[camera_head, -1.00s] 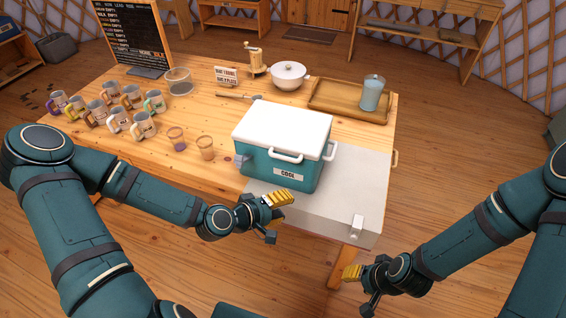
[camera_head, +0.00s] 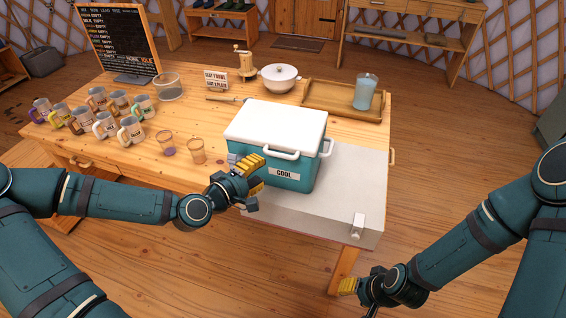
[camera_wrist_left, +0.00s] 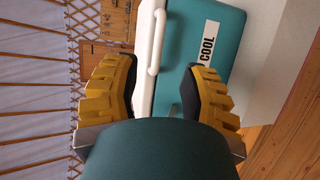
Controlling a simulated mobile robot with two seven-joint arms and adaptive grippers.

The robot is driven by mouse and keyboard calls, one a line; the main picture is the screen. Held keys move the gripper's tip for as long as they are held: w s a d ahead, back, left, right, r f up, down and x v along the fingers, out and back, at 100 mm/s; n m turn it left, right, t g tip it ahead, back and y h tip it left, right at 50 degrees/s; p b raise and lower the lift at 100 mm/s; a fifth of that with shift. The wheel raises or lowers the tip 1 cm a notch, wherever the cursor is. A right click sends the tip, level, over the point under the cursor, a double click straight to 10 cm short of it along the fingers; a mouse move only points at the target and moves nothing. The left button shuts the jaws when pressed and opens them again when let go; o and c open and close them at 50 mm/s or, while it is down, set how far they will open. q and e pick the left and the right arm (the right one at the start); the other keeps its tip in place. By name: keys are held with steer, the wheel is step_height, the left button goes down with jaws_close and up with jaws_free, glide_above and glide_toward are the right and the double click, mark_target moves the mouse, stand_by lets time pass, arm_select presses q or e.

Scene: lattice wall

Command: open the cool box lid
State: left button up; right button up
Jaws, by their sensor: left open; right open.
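The cool box (camera_head: 262,171) is teal with a white lid (camera_head: 275,122) that is shut. A white handle (camera_head: 281,153) runs along the lid's front edge above the COOL label. My left gripper (camera_head: 250,168) is open and empty, just in front of the box's left front part. In the left wrist view, the open fingers (camera_wrist_left: 160,92) point at the box front (camera_wrist_left: 222,38), with the lid handle (camera_wrist_left: 157,42) ahead between and beyond them. My right gripper (camera_head: 348,286) is low at the right, away from the box, in front of the table's right corner.
The box stands on a grey slab (camera_head: 345,190) on the wooden table. Mugs (camera_head: 105,125) and two glasses (camera_head: 197,152) stand to the left. Space above the lid looks clear.

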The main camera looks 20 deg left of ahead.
mark_target(281, 157)
arm_select(q)
steer(key=b+x, duration=0.1)
steer(key=x, duration=0.9)
steer(key=shift+w+d+b, duration=0.1)
steer(key=shift+d+b, duration=0.05)
steer(key=shift+b, duration=0.25)
jaws_close()
